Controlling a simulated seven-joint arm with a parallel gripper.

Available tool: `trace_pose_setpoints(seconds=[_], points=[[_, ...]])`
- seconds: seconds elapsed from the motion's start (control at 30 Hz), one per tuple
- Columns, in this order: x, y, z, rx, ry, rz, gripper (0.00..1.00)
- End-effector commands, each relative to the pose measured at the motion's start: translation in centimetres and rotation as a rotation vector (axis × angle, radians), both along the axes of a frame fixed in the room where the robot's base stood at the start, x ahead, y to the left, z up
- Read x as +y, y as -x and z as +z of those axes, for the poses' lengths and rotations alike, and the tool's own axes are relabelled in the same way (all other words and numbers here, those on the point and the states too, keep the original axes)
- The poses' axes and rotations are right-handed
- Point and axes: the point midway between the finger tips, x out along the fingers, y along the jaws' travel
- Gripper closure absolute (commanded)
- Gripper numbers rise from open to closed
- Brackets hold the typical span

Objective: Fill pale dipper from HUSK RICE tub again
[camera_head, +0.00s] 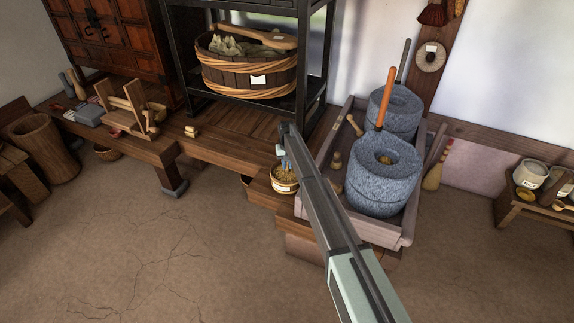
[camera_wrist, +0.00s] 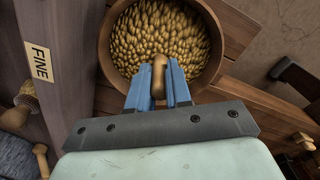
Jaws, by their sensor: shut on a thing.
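A round wooden tub (camera_wrist: 106,52) full of golden husked grain (camera_wrist: 150,30) sits under my gripper (camera_wrist: 158,78) in the wrist view. My gripper's blue fingers are shut on a tan, rounded handle, taken to be the dipper (camera_wrist: 158,64). The handle stands over the grain near the tub's near edge. The dipper's bowl does not show, so I cannot tell whether it is in the grain or filled. In the head view the tub (camera_head: 285,188) has a pale label too small to read, and my gripper (camera_head: 284,163) points down at it.
Right of the tub in the head view, a wooden tray (camera_head: 408,228) holds two grey stone querns (camera_head: 384,180). A board marked FINE (camera_wrist: 39,62) stands close left of the tub in the wrist view. A black-framed rack (camera_head: 302,60) rises behind. The floor in front is clear.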

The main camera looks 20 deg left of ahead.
Motion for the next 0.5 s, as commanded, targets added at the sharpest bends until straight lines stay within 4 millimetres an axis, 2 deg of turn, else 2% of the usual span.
trace_pose_setpoints(seconds=[0.5], points=[[0.0,0.0,2.8,-0.001,-0.001,0.000,1.00]])
